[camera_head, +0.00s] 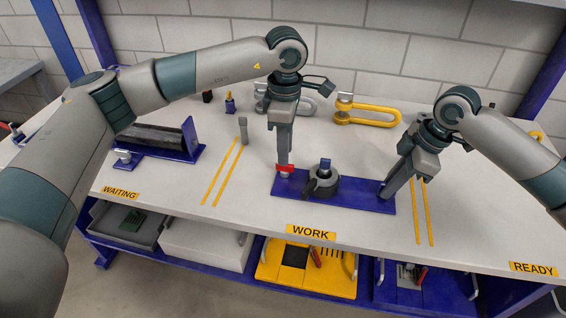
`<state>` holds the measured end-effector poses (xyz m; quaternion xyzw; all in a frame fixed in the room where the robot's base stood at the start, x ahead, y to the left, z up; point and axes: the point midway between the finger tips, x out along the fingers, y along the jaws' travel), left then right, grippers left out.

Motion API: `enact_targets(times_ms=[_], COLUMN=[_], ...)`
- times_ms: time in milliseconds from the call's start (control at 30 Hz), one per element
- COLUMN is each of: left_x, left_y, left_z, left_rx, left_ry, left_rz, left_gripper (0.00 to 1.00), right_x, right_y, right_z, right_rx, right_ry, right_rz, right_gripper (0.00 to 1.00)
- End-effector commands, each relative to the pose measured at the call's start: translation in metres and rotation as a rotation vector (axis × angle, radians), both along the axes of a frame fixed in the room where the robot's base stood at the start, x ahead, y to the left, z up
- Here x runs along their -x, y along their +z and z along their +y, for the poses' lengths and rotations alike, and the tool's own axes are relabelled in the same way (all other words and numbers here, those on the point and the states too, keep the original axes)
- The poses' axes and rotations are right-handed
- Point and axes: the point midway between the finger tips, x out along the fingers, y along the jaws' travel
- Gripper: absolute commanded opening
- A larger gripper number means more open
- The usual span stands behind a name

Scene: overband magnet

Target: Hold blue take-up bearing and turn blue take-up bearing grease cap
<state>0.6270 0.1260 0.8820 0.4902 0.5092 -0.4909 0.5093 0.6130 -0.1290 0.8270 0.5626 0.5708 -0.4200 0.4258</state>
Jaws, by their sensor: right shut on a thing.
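The blue take-up bearing stands on the table at the WORK label. It has a flat blue base plate (345,198), a dark grey round housing (323,184) and a small blue block on top. A small red cap (285,168), likely the grease cap, is near the plate's left end, with a pale piece below it. My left gripper (284,163) points straight down at the red cap, its fingertips at or just behind it; its jaw gap cannot be made out. My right gripper (386,194) is tilted and shut on the plate's right end.
A yellow shackle (367,112) and a grey one (290,101) lie at the back. A blue stand with a dark roller (155,139) is at the left by WAITING. A grey upright pin (243,130) stands between. The table by READY is mostly clear.

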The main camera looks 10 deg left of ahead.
Motion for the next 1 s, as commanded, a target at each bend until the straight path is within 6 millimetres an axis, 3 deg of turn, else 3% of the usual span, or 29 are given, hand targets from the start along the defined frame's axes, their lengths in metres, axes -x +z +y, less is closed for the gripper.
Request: enact_targets(times_ms=[200, 500, 967, 1000], left_x=[0.001, 0.0, 0.0, 0.0], left_y=[-0.027, -0.054, -0.06, -0.06], left_z=[0.0, 0.0, 0.0, 0.0], left_rx=[0.0, -0.001, -0.001, -0.001], left_ry=[0.001, 0.0, 0.0, 0.0], left_rz=[0.002, 0.0, 0.0, 0.0], left_gripper=[0.27, 0.27, 0.27, 0.17], right_x=[0.0, 0.0, 0.0, 0.0], right_y=[0.0, 0.0, 0.0, 0.0], right_z=[0.0, 0.0, 0.0, 0.0], right_rx=[-0.001, -0.001, -0.001, -0.001], right_ry=[0.001, 0.001, 0.001, 0.001], right_rz=[0.0, 0.0, 0.0, 0.0], right_gripper=[0.0, 0.0, 0.0, 0.0])
